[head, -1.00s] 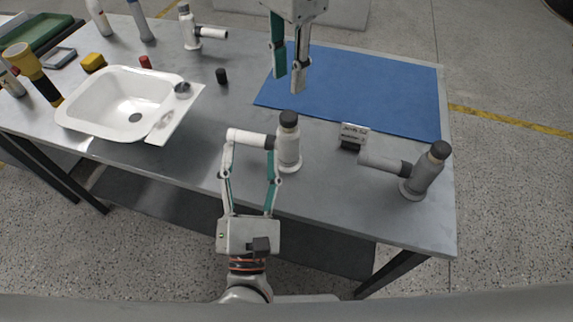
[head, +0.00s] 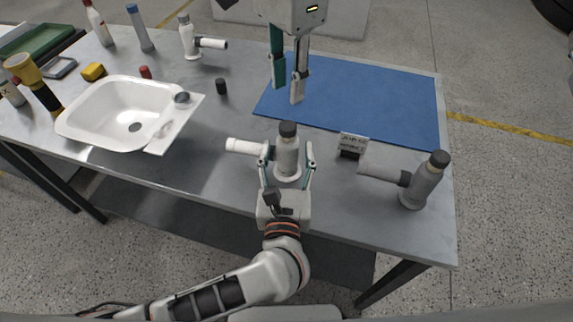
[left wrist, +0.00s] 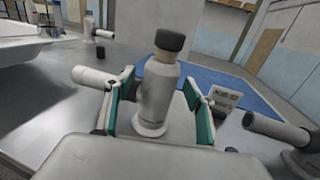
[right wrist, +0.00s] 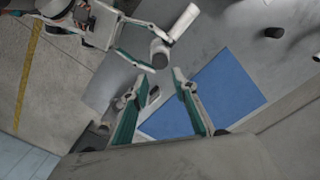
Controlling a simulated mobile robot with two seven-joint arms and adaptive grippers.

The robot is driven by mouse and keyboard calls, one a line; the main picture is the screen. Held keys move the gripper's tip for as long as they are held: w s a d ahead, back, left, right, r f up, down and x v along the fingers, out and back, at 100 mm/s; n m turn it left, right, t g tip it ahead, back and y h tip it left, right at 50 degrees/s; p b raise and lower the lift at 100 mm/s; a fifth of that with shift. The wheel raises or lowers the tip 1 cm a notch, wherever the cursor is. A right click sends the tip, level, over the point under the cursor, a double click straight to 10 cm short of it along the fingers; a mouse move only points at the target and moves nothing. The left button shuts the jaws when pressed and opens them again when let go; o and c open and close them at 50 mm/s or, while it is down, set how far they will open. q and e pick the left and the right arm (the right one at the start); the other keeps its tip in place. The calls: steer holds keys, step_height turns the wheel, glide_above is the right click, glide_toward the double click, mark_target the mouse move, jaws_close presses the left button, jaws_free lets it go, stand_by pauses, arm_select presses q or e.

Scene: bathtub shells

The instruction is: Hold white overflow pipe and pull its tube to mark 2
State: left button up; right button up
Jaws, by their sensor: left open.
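The white overflow pipe (head: 287,158) stands upright with a black cap, its white tube (head: 243,147) pointing left; it also shows in the left wrist view (left wrist: 157,95). My left gripper (head: 288,149) is open, with one finger on each side of the pipe's body; contact cannot be told. The left finger crosses in front of the tube's base. My right gripper (head: 288,92) is open and empty above the blue mat's left edge. In the right wrist view, the capped pipe (right wrist: 160,54) lies beyond its fingers. Marks on the tube are too small to read.
A greyer pipe (head: 424,181) stands at right, its tube pointing left towards a small sign (head: 352,143). Another white pipe (head: 187,38) stands at the back. A white basin (head: 100,138) is at left and a blue mat (head: 400,100) at back right.

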arm_select(q)
steer(key=shift+w, duration=0.75)
